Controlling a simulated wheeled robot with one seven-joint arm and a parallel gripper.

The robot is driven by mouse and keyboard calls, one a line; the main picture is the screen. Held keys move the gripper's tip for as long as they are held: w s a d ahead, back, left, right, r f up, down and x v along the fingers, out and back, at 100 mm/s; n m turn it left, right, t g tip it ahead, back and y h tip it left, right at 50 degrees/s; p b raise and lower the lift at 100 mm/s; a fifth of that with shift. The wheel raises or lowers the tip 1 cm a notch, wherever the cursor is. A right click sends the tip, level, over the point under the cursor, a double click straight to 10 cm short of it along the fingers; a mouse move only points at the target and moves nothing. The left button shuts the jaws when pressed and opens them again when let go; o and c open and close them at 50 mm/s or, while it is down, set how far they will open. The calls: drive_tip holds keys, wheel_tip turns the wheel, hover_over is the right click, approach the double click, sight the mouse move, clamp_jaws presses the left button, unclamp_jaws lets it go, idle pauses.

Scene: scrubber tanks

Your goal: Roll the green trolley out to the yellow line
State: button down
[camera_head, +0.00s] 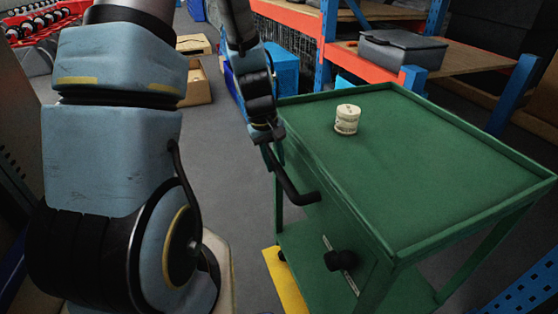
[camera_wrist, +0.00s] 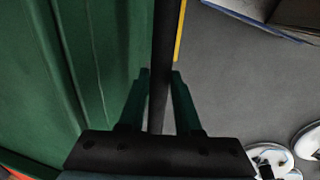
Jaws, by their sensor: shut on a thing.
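The green trolley (camera_head: 430,165) stands at the right in the head view, with a flat rimmed top and a lower shelf. Its green side also fills the left of the wrist view (camera_wrist: 45,60). A black bar handle (camera_head: 292,185) sticks out from its near left side. My gripper (camera_head: 268,137) is shut on this handle, which runs between both fingers in the wrist view (camera_wrist: 165,50). The yellow line (camera_head: 287,285) shows on the floor beside the trolley's lower left edge; part of it is hidden. A strip of it shows in the wrist view (camera_wrist: 180,35).
A small cream round container (camera_head: 347,119) stands on the trolley top. A blue and orange rack with a grey box (camera_head: 402,50) is behind. Cardboard boxes (camera_head: 195,85) and a blue bin (camera_head: 282,70) stand farther back. Grey floor (camera_head: 225,165) is clear left of the trolley.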

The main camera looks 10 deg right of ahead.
drive_tip(key=shift+a, duration=0.1)
drive_tip(key=c, duration=0.6)
unclamp_jaws()
drive_tip(key=r, duration=0.3)
drive_tip(key=a+r, duration=0.1)
drive_tip(key=r, duration=0.3)
drive_tip(key=a+r, duration=0.1)
drive_tip(key=r, duration=0.2)
drive_tip(key=shift+s+r, duration=0.25)
drive_tip(key=shift+r, duration=0.05)
drive_tip(key=s+a+r+m+p, duration=0.1)
drive_tip(key=s+a, duration=0.1)
drive_tip(key=a, duration=0.2)
drive_tip(key=s+a+r+m+y+p, duration=0.1)
drive_tip(key=s+a+r, duration=0.1)
drive_tip(key=a, duration=0.3)
drive_tip(key=s+a+r+m+t+y+p, duration=0.1)
drive_tip(key=s+a, duration=0.1)
drive_tip(key=a, duration=0.3)
drive_tip(key=shift+r, duration=0.25)
